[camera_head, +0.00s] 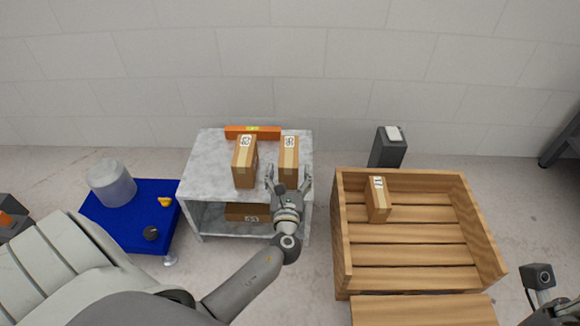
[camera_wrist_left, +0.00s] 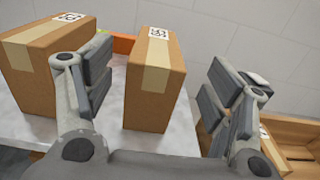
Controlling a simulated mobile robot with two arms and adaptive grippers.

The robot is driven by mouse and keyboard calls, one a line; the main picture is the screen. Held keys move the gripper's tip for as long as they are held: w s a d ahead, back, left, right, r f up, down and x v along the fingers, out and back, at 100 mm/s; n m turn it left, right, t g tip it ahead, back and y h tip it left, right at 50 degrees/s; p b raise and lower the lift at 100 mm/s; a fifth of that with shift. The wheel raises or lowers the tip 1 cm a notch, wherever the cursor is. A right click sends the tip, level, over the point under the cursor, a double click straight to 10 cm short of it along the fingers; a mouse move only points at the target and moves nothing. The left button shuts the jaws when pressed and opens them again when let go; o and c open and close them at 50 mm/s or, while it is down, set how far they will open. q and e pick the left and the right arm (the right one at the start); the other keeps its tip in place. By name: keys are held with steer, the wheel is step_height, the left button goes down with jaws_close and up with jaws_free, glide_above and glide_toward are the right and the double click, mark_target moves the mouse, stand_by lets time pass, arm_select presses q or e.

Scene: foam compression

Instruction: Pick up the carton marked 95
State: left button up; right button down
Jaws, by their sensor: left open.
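The carton whose label appears to read 95 (camera_head: 289,155) stands upright at the right of a marble-look table's top. In the left wrist view this carton (camera_wrist_left: 155,85), brown with a tan tape strip, stands between the two open fingers. My left gripper (camera_head: 288,180) is open at the carton's near side, one finger toward each side. No finger clearly touches it. Another brown carton (camera_head: 244,162) stands just left of it, close to the left finger in the left wrist view (camera_wrist_left: 30,75). Part of my right arm's end (camera_head: 542,285) shows at the lower right; its jaws are unclear.
An orange bar (camera_head: 240,132) lies behind the cartons. A carton (camera_head: 238,212) lies on the lower shelf. A wooden crate (camera_head: 455,182) at right holds a carton (camera_head: 378,203). A dark grey post (camera_head: 388,152) stands behind it. A blue table (camera_head: 135,222) stands at left.

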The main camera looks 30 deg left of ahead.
mark_target(289, 154)
arm_select(q)
steer(key=b+x, duration=0.2)
steer(key=x, duration=0.6)
steer(key=shift+s+a+b, duration=0.1)
steer(key=shift+s+b, duration=0.05)
steer(key=shift+b, duration=0.15)
steer(key=shift+c, duration=0.2)
steer(key=c, duration=1.2)
steer(key=shift+c, duration=0.6)
steer(key=shift+r, duration=0.1)
